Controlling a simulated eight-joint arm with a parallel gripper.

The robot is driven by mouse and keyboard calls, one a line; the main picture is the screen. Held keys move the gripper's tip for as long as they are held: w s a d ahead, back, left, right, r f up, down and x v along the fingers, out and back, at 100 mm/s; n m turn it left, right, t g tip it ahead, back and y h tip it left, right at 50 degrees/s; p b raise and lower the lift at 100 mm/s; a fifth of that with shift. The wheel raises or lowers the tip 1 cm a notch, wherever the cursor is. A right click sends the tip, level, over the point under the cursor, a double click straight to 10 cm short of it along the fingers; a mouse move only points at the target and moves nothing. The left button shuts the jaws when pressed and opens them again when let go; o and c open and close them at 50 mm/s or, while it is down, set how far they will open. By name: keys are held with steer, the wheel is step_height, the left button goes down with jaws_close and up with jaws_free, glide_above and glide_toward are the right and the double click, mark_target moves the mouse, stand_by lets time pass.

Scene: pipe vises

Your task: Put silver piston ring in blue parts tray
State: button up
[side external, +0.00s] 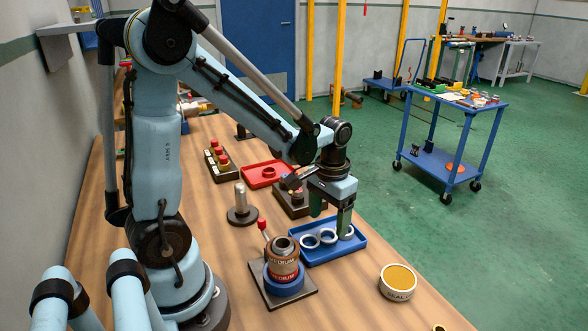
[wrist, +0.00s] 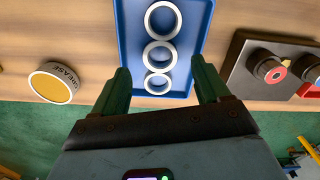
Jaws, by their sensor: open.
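The blue parts tray (side external: 322,256) lies on the wooden bench, and it also fills the upper middle of the wrist view (wrist: 128,30). Three silver rings lie flat in a row in it: a large ring (wrist: 149,24), a middle ring (wrist: 145,55) and a smaller ring (wrist: 146,84). They also show in the side view, where one ring (side external: 310,242) is at the left end. My gripper (side external: 331,217) is open and empty over the tray. In the wrist view its fingers (wrist: 160,78) stand apart on either side of the row's near end.
A red tray (side external: 255,179) holds a dark ring. A silver post on a round base (side external: 240,210) stands left of the blue tray. A stack of parts labelled MEDIUM (side external: 284,262) stands in front. A round tin (side external: 398,281) is at the right bench edge.

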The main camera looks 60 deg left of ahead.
step_height(320, 180, up, 8)
steer(key=s+d+r+m+t, duration=0.1)
steer(key=s+d+m+t, duration=0.1)
steer(key=d+t, duration=0.4)
steer(key=shift+s+m+t, duration=0.4)
steer(key=shift+s+t, duration=0.2)
steer(key=shift+s, duration=0.1)
steer(key=shift+d, duration=0.1)
stand_by(1.2)
